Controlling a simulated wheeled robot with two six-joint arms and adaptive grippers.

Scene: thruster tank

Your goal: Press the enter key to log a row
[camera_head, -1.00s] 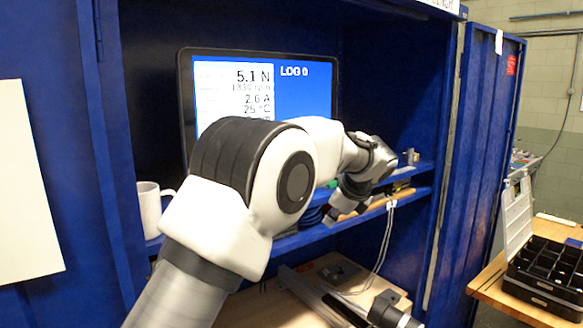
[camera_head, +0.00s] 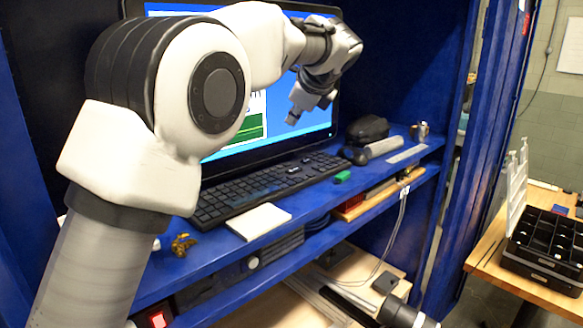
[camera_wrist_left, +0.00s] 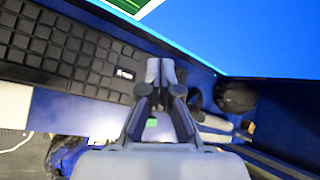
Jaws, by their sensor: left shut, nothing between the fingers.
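A black keyboard (camera_head: 262,188) lies on the blue shelf below the monitor. In the left wrist view the keyboard (camera_wrist_left: 60,48) fills the upper left, and one key with a pale marking (camera_wrist_left: 124,73) sits near its right end, just left of my fingertips. My left gripper (camera_head: 295,117) is shut and empty, pointing down in front of the monitor, above the keyboard's right part. The shut fingertips (camera_wrist_left: 161,70) show in the left wrist view beside the keyboard's right end. I cannot tell their height above it.
The monitor (camera_head: 318,118) stands behind the keyboard, largely hidden by my left arm. A white pad (camera_head: 258,221) and a small green block (camera_head: 342,177) lie in front. A black mouse-like object (camera_head: 367,129) and grey cylinder (camera_head: 383,147) lie to the right. A compartment box (camera_head: 545,250) sits on the side table.

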